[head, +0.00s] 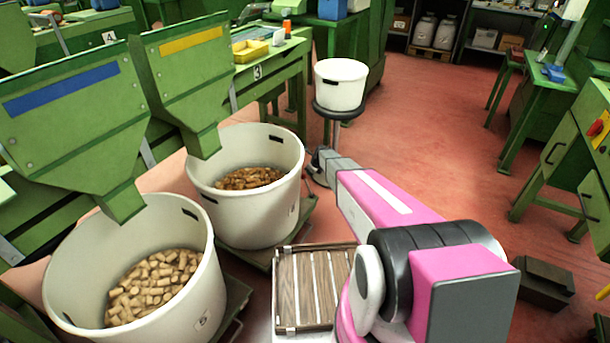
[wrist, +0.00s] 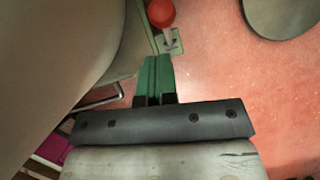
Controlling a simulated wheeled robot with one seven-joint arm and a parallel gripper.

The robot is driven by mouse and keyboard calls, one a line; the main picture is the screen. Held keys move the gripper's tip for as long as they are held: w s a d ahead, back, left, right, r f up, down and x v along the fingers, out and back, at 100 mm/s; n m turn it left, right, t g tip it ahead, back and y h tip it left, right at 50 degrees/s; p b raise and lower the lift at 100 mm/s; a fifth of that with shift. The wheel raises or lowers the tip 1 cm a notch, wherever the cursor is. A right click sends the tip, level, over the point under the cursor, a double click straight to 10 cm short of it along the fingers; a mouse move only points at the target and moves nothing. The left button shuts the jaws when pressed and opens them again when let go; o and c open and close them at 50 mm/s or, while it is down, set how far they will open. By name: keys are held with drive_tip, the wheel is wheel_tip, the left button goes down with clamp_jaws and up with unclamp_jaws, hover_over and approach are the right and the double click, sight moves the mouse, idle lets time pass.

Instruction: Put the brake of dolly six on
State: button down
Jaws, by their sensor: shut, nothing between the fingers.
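A white tub (head: 245,205) of cork pieces stands on a low green dolly (head: 302,218) at centre left; its number is too small to read surely. In the wrist view the tub's side (wrist: 50,60) fills the left, above the dolly's edge (wrist: 128,58). A red ball knob (wrist: 161,13) sits on a short pale stem above a small green plate (wrist: 172,42). My gripper (wrist: 154,60) is shut and empty, its green fingers just short of the knob and apart from it. In the head view my gripper (head: 318,160) is beside the tub's right side, its fingertips unclear.
A nearer white tub (head: 190,300) marked 5 holds corks on another dolly. A small white bucket (head: 341,84) stands on a stool behind my gripper. Green hoppers (head: 75,115) hang over the tubs.

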drive_tip(key=w+a+v, duration=0.1)
drive_tip(key=v, duration=0.7)
drive_tip(key=shift+r, duration=0.5)
drive_tip(key=shift+s, duration=0.1)
